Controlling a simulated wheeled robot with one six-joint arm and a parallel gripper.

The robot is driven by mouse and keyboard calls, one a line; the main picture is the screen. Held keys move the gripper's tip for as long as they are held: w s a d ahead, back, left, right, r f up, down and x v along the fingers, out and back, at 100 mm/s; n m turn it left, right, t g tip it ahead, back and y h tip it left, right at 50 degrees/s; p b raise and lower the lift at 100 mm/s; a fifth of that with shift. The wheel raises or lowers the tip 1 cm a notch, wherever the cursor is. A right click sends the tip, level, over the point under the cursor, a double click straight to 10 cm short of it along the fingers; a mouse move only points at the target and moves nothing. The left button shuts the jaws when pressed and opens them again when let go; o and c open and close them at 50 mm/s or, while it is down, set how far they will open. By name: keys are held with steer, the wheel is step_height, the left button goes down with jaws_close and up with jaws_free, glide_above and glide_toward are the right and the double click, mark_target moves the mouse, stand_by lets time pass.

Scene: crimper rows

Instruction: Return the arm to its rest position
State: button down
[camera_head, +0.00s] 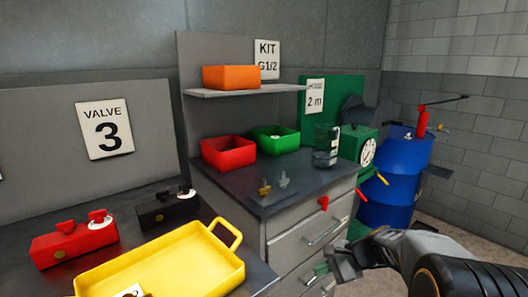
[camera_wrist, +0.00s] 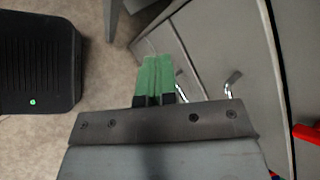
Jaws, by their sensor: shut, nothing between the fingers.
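My gripper (camera_head: 321,269) is at the lower middle of the head view, in front of the grey drawer cabinet (camera_head: 290,246). My arm reaches in from the bottom right corner. In the wrist view, the green fingers of my gripper (camera_wrist: 154,72) lie side by side, closed, with nothing held. Drawer handles show just right of the fingers there. I cannot tell how far the fingertips are from the drawer fronts.
A yellow tray (camera_head: 205,283) stands on the dark bench at left. Red (camera_head: 228,151) and green (camera_head: 262,139) bins sit on the cabinet top. A blue drum (camera_head: 395,180) stands at right. A black box (camera_wrist: 38,62) is on the floor.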

steer(key=s+r+n+t+h+p, duration=0.1)
steer(key=s+r+n+h+p, duration=0.8)
steer(key=r, duration=0.8)
steer(key=s+n+p, duration=0.3)
steer(key=s+n, duration=0.1)
steer(key=s, duration=0.1)
steer(key=shift+s+d+r, duration=0.2)
steer(key=shift+s+d, duration=0.1)
steer(key=c, duration=1.9)
jaws_free()
